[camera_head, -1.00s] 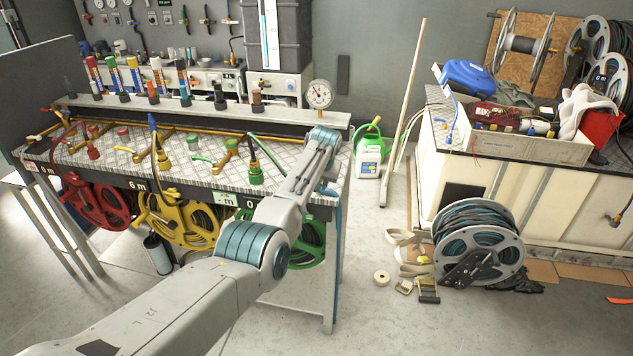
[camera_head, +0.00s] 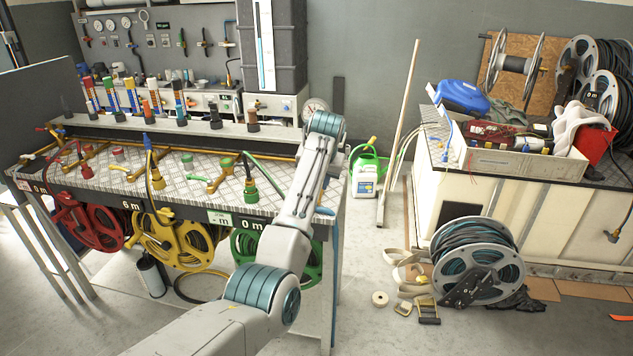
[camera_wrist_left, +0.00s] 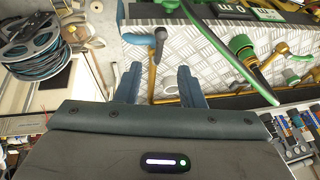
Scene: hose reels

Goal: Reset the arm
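My left arm comes in from the bottom left in the head view, folded upward over the right end of the metal bench (camera_head: 215,200). Its gripper is hidden behind the wrist there. In the left wrist view, my left gripper (camera_wrist_left: 158,82) has its two dark blue fingers apart. Nothing is held between them; a brass pipe with a grey-blue handle (camera_wrist_left: 143,39) shows beyond. A green valve fitting (camera_wrist_left: 243,46) with a green hose is to the right of the fingers. My right gripper is in neither view.
Red (camera_head: 92,222), yellow (camera_head: 180,240) and green (camera_head: 305,262) hose reels hang below the bench front. A green-and-white jug (camera_head: 366,175) stands on the floor. A large grey hose reel (camera_head: 477,262) sits before the cluttered cabinet at right. Floor between is mostly open.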

